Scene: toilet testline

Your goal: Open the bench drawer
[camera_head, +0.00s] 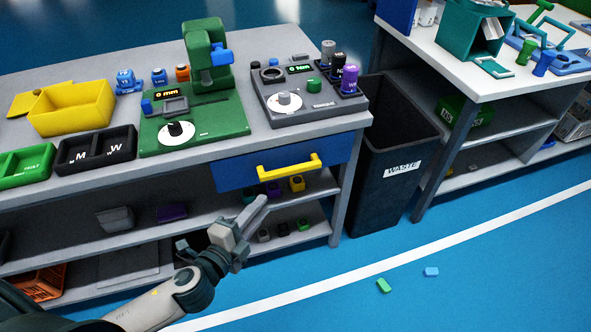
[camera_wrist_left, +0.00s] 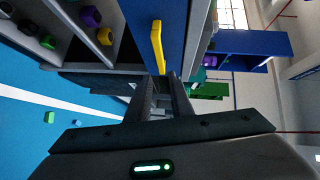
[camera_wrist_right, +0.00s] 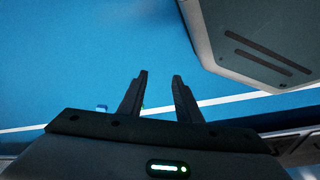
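The bench drawer (camera_head: 238,172) is a blue front under the grey bench top, at its right end, and looks shut. Its yellow handle (camera_head: 288,167) runs along the front; it also shows in the left wrist view (camera_wrist_left: 157,42). My left gripper (camera_head: 262,203) is below and in front of the handle in the head view. In the left wrist view its fingers (camera_wrist_left: 162,78) are open, with the near end of the handle in line with the gap. I see no clear contact. My right gripper (camera_wrist_right: 160,75) is open and empty over blue floor; it is not visible in the head view.
A black waste bin (camera_head: 390,165) stands right of the bench. Lower shelves (camera_head: 130,238) hold small parts and trays. Test devices, a yellow bin (camera_head: 72,108) and trays stand on the bench top. Two small blocks lie on the otherwise clear floor (camera_head: 470,275).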

